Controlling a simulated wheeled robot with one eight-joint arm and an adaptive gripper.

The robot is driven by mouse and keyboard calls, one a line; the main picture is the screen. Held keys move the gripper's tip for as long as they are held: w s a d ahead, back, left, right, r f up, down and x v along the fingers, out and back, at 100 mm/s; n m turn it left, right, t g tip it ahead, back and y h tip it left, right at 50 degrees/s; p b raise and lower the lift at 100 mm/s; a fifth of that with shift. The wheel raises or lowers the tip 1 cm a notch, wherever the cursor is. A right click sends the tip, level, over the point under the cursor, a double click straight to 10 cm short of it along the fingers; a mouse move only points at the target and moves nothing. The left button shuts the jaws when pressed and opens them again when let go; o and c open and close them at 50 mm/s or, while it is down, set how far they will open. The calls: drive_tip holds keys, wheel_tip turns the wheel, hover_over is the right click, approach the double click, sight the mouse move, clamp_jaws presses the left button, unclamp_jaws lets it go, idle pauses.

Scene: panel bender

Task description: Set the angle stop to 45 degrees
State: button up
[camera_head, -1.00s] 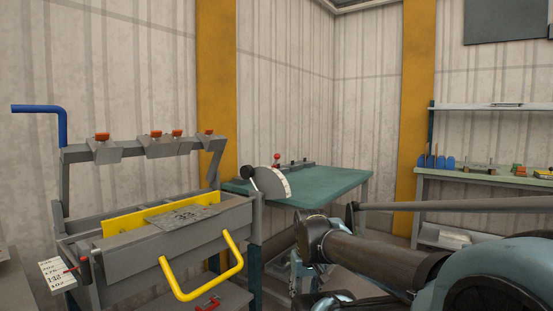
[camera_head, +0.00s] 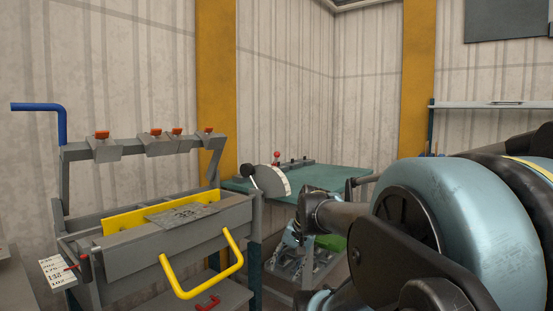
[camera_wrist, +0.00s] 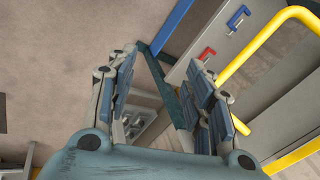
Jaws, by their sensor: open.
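The angle stop is a pale quarter-round scale plate (camera_head: 273,181) at the right end of the grey bender (camera_head: 180,245). Its lever ends in a black ball knob (camera_head: 249,169) at the plate's upper left, in the head view. The scale's marks are too small to read. My gripper (camera_wrist: 163,60) is open and empty in the wrist view, its two fingers spread above the floor beside the bender's front. The angle stop does not show in the wrist view. In the head view my arm is right of the angle stop, and the fingers are hard to make out there.
A yellow bar handle (camera_head: 240,262) sticks out from the bender's front; it also shows in the wrist view (camera_wrist: 255,55). A red handle (camera_wrist: 205,56) is near it. A green table (camera_head: 335,178) stands behind. A blue crank (camera_head: 62,125) rises at left.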

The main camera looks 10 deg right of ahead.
drive_tip(key=w+a+r+m+t+y, duration=0.2)
drive_tip(key=w+r+m+y, duration=0.1)
drive_tip(key=w+r+m, duration=0.75)
drive_tip(key=m+t+y, duration=0.4)
drive_tip(key=m+t, duration=0.6)
drive_tip(key=m, duration=0.6)
approach(277, 157)
drive_tip(key=x, duration=1.1)
drive_tip(key=shift+w+d+r, duration=0.3)
drive_tip(key=shift+d+r, duration=0.05)
drive_tip(key=shift+r, duration=0.05)
drive_tip(key=shift+d, duration=0.1)
clamp_jaws()
